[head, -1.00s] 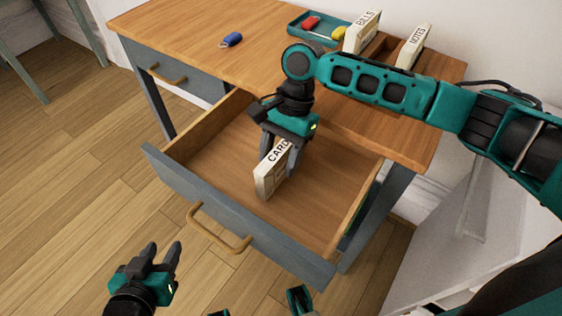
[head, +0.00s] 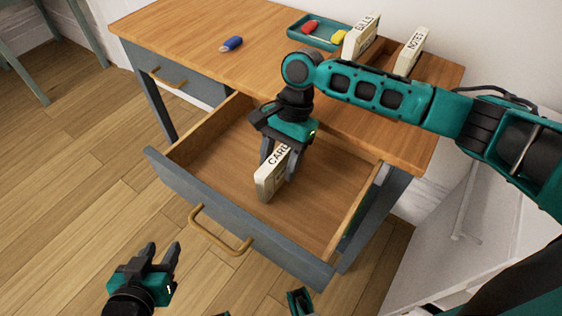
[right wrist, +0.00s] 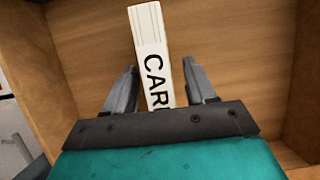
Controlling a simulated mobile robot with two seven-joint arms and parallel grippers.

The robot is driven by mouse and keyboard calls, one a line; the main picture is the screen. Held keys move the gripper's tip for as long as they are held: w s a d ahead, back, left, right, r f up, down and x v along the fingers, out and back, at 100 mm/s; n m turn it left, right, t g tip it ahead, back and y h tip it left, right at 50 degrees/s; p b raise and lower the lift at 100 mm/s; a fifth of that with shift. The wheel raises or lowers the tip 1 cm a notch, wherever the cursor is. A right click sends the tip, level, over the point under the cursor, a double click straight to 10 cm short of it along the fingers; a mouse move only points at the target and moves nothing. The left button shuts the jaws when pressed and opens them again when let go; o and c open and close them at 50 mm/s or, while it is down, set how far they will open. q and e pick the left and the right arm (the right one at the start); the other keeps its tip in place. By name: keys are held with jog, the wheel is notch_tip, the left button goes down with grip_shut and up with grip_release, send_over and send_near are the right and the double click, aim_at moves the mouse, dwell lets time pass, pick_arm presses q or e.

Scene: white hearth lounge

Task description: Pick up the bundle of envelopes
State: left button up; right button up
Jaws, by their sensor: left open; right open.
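The bundle of envelopes (head: 268,182) is a cream block lettered "CARD", with the end of the word covered. It stands on edge in the open drawer (head: 215,150). My right gripper (head: 279,165) is open, with its fingers down around the bundle. In the right wrist view the bundle (right wrist: 148,45) lies between the two fingers (right wrist: 160,92), with a gap visible on each side. My left gripper (head: 160,257) is open and empty, in front of the drawer at the lower left.
The desk top (head: 185,25) holds a blue object (head: 231,44), a teal tray (head: 310,38) with red and yellow items, and two more lettered bundles, one (head: 359,38) and another reading "NOTES" (head: 409,52). The drawer walls surround my right gripper. The rest of the drawer floor looks bare.

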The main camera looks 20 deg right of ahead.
dwell(0.5)
grip_shut()
dwell(0.3)
